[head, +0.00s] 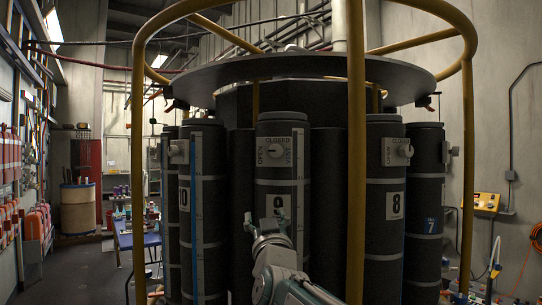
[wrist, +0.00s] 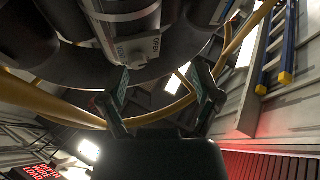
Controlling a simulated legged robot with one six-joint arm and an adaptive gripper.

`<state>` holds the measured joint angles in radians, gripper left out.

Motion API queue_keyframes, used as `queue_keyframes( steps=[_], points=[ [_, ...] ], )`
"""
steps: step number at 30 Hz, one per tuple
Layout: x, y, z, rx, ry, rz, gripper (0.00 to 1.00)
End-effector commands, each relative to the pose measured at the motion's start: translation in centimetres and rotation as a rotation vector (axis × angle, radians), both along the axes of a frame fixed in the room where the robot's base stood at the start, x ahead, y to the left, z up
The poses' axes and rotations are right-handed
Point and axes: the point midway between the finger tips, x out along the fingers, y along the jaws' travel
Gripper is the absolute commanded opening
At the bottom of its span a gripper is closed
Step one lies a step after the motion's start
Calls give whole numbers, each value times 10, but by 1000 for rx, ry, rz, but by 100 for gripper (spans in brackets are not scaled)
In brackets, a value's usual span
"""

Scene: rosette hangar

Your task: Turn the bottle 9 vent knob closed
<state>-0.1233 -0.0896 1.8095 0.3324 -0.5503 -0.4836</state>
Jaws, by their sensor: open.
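Bottle 9 (head: 276,184) is a dark grey cylinder with pale bands, upright in the middle of the head view. Its white vent knob (head: 278,151) sits near the top on a plate reading OPEN, CLOSED and VENT. A bottle with a pale label plate (wrist: 136,48) shows above the fingers; the knob is not clear there.
Bottle 10 (head: 202,220) stands left and bottle 8 (head: 384,225) right, each with its own knob. A yellow post (head: 355,130) of the round frame stands in front, just right of bottle 9. A dark round plate (head: 300,68) overhangs the bottles. A blue table (head: 135,240) is at left.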

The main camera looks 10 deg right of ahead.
Motion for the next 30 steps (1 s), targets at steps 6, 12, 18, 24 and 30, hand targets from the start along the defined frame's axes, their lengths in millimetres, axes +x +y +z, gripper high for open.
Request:
queue_keyframes(
  steps=[6, 12, 18, 24, 30],
  points=[
    [21, -5, 37, 3, -234, -119, 82],
    [26, -10, 55, 11, -390, -224, 82],
    [28, -13, 61, 14, -432, -257, 82],
    [42, -19, 77, 14, -433, -258, 82],
    [60, -27, 96, 14, -431, -257, 82]
  ],
)
